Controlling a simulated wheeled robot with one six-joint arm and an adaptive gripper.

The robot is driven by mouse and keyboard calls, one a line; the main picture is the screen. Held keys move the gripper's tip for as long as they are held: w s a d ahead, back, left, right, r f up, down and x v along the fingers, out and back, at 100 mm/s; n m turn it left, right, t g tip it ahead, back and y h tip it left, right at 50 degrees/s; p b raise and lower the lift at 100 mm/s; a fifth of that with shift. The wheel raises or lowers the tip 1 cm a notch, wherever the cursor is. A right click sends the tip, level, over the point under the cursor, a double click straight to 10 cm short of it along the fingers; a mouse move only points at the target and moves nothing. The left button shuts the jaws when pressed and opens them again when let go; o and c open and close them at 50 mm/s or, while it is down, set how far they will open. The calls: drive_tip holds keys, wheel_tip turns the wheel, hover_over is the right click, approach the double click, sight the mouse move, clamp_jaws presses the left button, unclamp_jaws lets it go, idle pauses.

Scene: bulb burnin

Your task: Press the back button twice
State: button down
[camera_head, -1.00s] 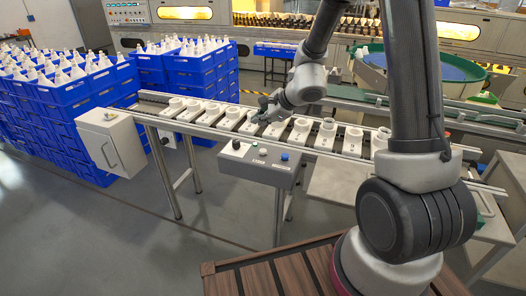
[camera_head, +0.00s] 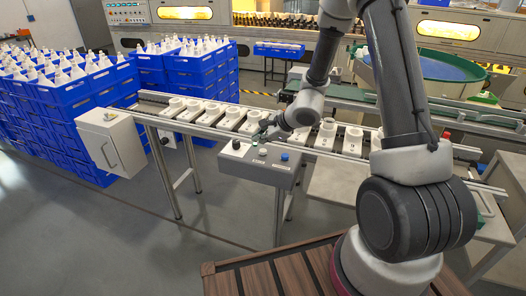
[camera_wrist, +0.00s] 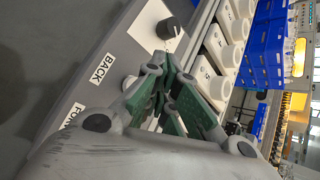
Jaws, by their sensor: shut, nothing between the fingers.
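The grey control panel (camera_head: 255,168) is fixed to the front of the conveyor. In the wrist view, a white label reading BACK (camera_wrist: 102,69) is on it, with a small pale round button (camera_wrist: 128,83) beside it, partly covered by my finger. The pale button also shows in the head view (camera_head: 262,152). My gripper (camera_head: 259,139) is shut and empty, low over the panel's rear edge. In the wrist view its green-padded fingers (camera_wrist: 163,78) are together close to the pale button. I cannot tell whether they touch it.
A black knob (camera_wrist: 168,28) stands on the panel beyond the BACK label. A second label (camera_wrist: 72,115) is partly hidden by my gripper. A blue button (camera_head: 284,157) is on the panel's right. Conveyor sockets (camera_head: 232,113) stand just behind. Blue crates (camera_head: 65,98) are stacked left.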

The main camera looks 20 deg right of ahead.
sight(261, 152)
drive_tip(key=shift+f, duration=0.8)
idle(0.9)
drive_tip(key=shift+f, duration=0.4)
drive_tip(key=shift+f, duration=0.45)
idle(0.8)
drive_tip(key=shift+r, duration=3.4)
